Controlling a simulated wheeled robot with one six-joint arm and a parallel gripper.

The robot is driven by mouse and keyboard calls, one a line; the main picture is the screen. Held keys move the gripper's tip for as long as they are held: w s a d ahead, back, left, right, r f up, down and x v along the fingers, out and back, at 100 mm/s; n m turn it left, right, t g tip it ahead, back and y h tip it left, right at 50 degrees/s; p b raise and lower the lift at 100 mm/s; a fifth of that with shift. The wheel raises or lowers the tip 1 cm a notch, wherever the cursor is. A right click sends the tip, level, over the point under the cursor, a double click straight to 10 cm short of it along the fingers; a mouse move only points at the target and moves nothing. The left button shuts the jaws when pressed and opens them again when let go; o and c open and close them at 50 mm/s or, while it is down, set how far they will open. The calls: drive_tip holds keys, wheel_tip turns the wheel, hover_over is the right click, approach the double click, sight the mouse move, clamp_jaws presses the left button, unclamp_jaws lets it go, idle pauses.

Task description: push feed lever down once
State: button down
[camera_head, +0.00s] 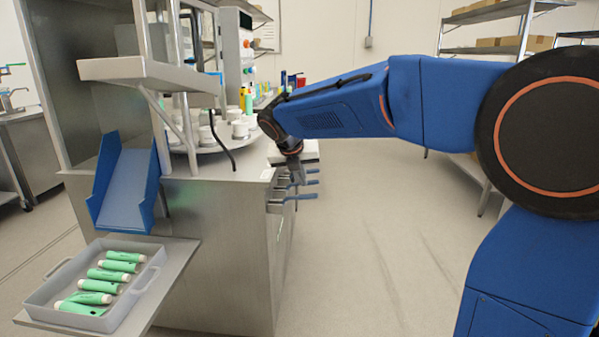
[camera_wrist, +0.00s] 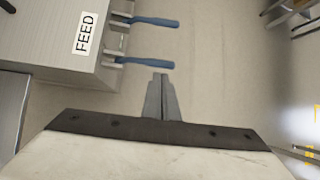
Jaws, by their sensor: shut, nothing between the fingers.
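A white FEED label (camera_wrist: 86,33) is on the machine's edge in the wrist view. Two levers with blue handles stick out beside it: an upper one (camera_wrist: 155,21) and a lower one (camera_wrist: 146,62). I cannot tell for certain which one the label names. My gripper (camera_wrist: 160,80) is shut and empty, its fingertips just below the lower handle in the picture; contact is not clear. In the head view, blue lever handles (camera_head: 300,197) stick out from the machine's right side, and my gripper (camera_head: 297,177) is close by them, partly hidden by my wrist.
The steel filling machine (camera_head: 215,250) carries a round table (camera_head: 210,140) with white holders. A blue chute (camera_head: 125,185) leads towards a grey tray (camera_head: 120,310) with several green tubes. Shelves (camera_head: 485,45) stand at the back right. The floor right of the machine is clear.

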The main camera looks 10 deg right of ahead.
sight(307, 196)
drive_tip(key=x, duration=0.7)
drive_tip(key=shift+w+d+f, duration=0.1)
drive_tip(key=shift+w+f, duration=0.1)
drive_tip(key=shift+f, duration=0.1)
drive_tip(key=shift+f, duration=0.1)
